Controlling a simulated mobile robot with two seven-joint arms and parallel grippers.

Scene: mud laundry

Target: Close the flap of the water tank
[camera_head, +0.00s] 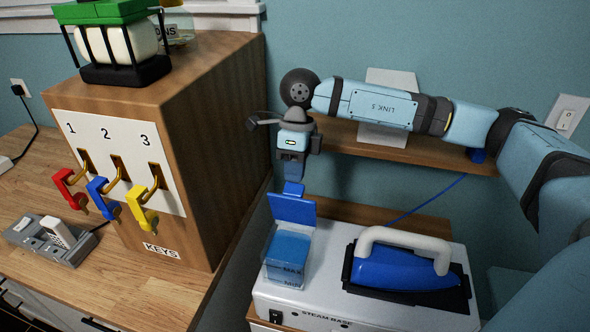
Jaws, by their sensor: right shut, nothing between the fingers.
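The water tank (287,256) is a clear blue box marked MAX at the left end of the white steam base (345,312). Its blue flap (292,209) stands raised, roughly upright, at the back edge of the tank, so the tank top is open. My right gripper (293,188) points down just above and behind the top edge of the flap. Its fingers are shut with nothing between them. I cannot tell whether the fingertips touch the flap. My left gripper is not in view.
A blue iron (400,272) with a white handle rests on the steam base, right of the tank. A tall wooden key cabinet (215,150) stands close on the left. A wooden shelf (345,146) lies behind my right gripper. A blue cord (430,200) runs behind the base.

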